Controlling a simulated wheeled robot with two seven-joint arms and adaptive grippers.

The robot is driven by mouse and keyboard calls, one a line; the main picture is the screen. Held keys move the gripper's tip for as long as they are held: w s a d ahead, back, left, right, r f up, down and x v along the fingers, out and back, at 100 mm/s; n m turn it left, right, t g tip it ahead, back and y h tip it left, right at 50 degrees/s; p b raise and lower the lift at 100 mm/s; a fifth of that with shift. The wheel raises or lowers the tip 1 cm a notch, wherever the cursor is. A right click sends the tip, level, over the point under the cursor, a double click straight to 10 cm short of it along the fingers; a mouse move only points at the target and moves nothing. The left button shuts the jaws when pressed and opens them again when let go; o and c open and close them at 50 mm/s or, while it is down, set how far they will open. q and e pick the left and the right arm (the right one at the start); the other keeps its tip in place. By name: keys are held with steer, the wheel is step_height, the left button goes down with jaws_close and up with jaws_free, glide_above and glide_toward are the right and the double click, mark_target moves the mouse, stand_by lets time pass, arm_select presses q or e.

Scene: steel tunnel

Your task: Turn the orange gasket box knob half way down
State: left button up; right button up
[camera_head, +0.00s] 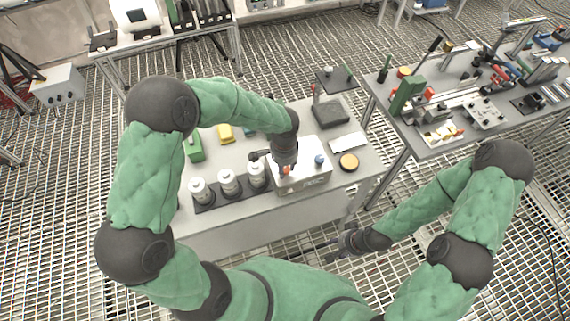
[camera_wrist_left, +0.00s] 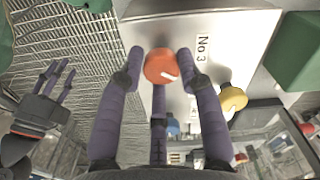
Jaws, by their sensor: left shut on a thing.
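The orange knob (camera_wrist_left: 161,66) is on the white panel of the gasket box in the left wrist view, beside a "No 3" label. A white mark on its face slants to the lower right there. In the head view, the knob (camera_head: 285,171) shows just below my left gripper (camera_head: 284,162), on the white box (camera_head: 309,180). In the left wrist view my left gripper's (camera_wrist_left: 161,70) purple fingers stand on both sides of the knob, shut on it. My right gripper (camera_head: 340,245) is low in front of the bench, empty; its fingers look spread in the left wrist view (camera_wrist_left: 50,85).
A blue knob (camera_head: 319,159) is on the same box. Several white bottles (camera_head: 229,182) stand in a dark rack at its left. A second bench (camera_head: 450,110) with tools stands further right.

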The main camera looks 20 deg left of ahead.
arm_select(q)
steer(key=m+p, duration=0.1)
steer(key=m, duration=0.1)
steer(key=m+p, duration=0.1)
steer(key=m, duration=0.2)
steer(key=shift+s+a+m, duration=0.15)
steer(key=shift+s+m, duration=0.05)
steer(key=shift+m, duration=0.1)
steer(key=m+p, duration=0.3)
steer(key=m, duration=0.1)
steer(key=shift+w+m, duration=0.1)
steer(key=shift+m, duration=0.3)
steer(key=shift+f+m, duration=0.1)
steer(key=shift+m, duration=0.2)
steer(key=o, duration=0.9)
steer(key=shift+w, duration=0.1)
steer(key=shift+o, duration=1.1)
steer(key=shift+a, duration=0.1)
